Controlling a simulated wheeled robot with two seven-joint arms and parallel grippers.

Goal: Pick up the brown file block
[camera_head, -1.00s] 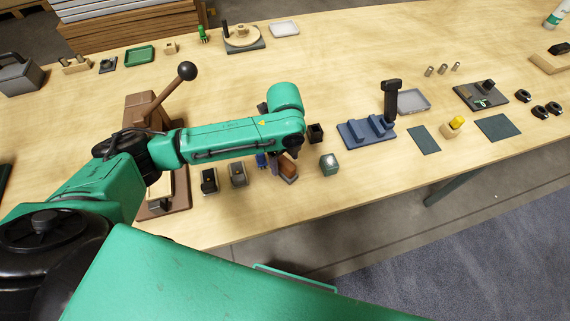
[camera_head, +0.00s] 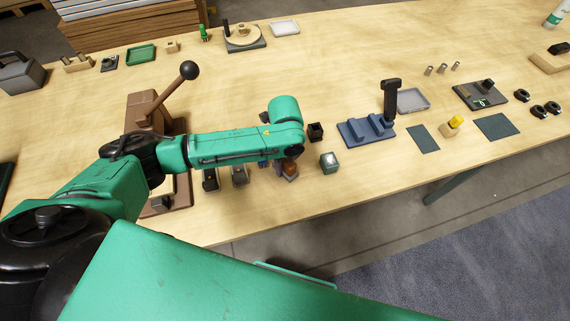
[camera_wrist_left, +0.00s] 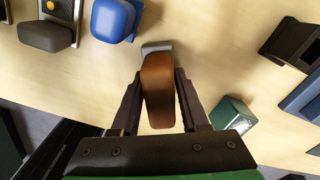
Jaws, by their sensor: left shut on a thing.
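The brown file block (camera_wrist_left: 158,92), rounded on top with a grey part at its far end, stands between the two fingers of my left gripper (camera_wrist_left: 158,108) in the left wrist view. The gripper is shut on it. In the head view the brown block (camera_head: 291,168) shows just below the end of my left arm, near the table's front edge. The left fingers are mostly hidden there by the arm. I cannot tell whether the block touches the table. My right gripper is not in view.
A blue block (camera_wrist_left: 116,18) and a dark block with a yellow dot (camera_wrist_left: 46,34) stand left of the gripper. A green cube (camera_wrist_left: 233,114) stands close on the right, with a dark open box (camera_wrist_left: 292,42) beyond.

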